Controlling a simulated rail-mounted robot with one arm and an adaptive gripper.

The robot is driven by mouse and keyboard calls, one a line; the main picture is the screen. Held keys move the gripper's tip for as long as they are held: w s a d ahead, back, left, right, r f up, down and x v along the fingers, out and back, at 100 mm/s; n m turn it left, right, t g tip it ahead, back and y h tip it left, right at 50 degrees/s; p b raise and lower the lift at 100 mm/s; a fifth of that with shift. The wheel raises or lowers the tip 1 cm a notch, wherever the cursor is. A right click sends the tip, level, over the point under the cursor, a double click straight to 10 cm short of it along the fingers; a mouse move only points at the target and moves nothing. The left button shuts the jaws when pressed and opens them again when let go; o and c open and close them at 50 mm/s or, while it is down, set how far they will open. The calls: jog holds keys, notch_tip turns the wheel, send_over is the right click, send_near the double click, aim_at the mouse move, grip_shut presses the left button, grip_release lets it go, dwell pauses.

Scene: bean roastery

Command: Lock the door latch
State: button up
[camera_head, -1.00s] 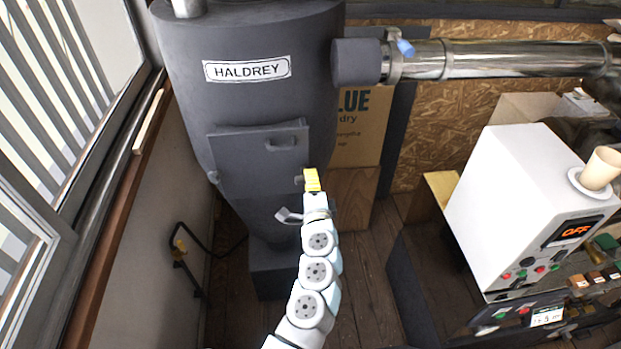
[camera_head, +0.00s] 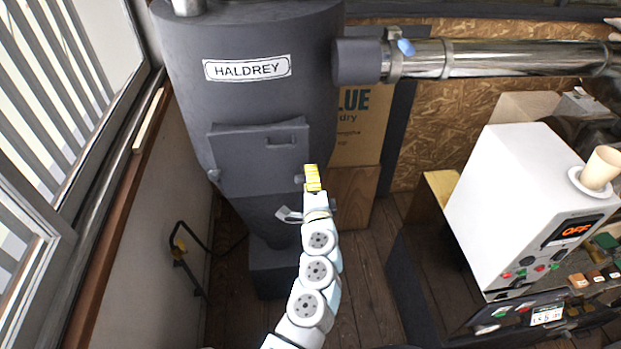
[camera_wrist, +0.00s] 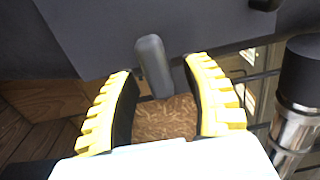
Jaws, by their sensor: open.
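The grey door (camera_head: 260,158) is set in the front of the dark grey HALDREY machine (camera_head: 180,60) and looks closed, with a small handle near its top. The latch (camera_wrist: 153,66) is a short grey rounded lever at the door's edge in the wrist view. In the head view the latch (camera_head: 299,179) is a small stub at the door's right edge, beside my fingertips. My gripper (camera_wrist: 165,100) is open, its yellow ribbed fingers on either side of the latch's lower end with gaps to both. My gripper (camera_head: 312,178) also shows in the head view, where its yellow fingers overlap.
A steel pipe (camera_head: 490,58) runs right from the machine. A white control box (camera_head: 520,200) with an orange OFF display stands at the right. A cardboard box (camera_head: 360,125) is behind the machine. The left wall has a window and wooden sill (camera_head: 135,175).

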jog(key=shift+s, duration=0.15)
jog(key=s+d, duration=0.1)
jog(key=s, duration=1)
jog(key=shift+s+d, duration=0.15)
jog(key=shift+s, duration=0.2)
jog(key=shift+f, duration=0.1)
dwell(0.3)
